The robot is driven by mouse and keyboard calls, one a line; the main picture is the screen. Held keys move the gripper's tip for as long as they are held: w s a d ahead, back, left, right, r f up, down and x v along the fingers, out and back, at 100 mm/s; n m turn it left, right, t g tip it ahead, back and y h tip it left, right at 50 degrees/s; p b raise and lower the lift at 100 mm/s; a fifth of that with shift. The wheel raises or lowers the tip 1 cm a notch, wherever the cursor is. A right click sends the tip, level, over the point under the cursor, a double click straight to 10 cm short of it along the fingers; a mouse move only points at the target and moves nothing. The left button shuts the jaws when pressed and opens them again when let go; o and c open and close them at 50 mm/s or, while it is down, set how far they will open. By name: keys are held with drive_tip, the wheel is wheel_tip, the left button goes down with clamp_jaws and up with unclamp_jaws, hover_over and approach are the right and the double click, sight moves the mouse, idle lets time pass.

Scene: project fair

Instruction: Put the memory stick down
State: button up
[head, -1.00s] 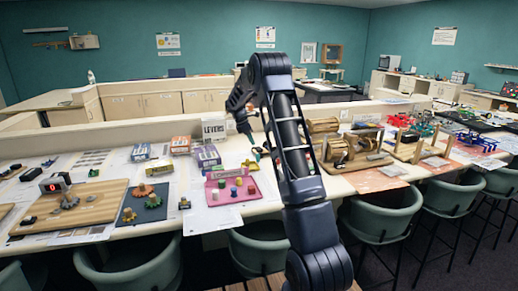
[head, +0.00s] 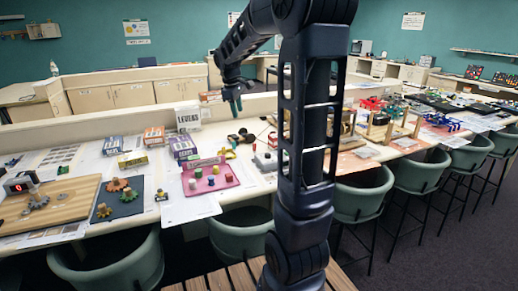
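My gripper (head: 235,105) hangs from my arm above the far side of the long table (head: 190,208), to the right of the LEVERS box (head: 187,117). Its fingers point down and look small and dark, with a greenish tint near the tips. I cannot tell whether they are apart or closed, or whether anything is between them. I cannot make out the memory stick in this view. It may be hidden at the fingers or too small to see.
A pink board with coloured pegs (head: 226,182) lies in front of the gripper. Small boxes (head: 183,147) stand left of it. Dark wheeled parts (head: 241,137) and a grey box with a red knob (head: 266,161) lie to the right. Green chairs (head: 241,234) line the front edge.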

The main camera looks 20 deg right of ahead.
drive_tip(key=s+a+f+m+t+y, duration=0.1)
drive_tip(key=s+m, duration=0.3)
drive_tip(key=s, duration=1.1)
drive_tip(key=s+a+f+m+t+y, duration=0.1)
drive_tip(key=s+m, duration=0.4)
drive_tip(key=s, duration=0.9)
drive_tip(key=shift+s+a+f+t, duration=0.3)
drive_tip(key=shift+s+a+f, duration=0.15)
drive_tip(key=shift+f, duration=0.3)
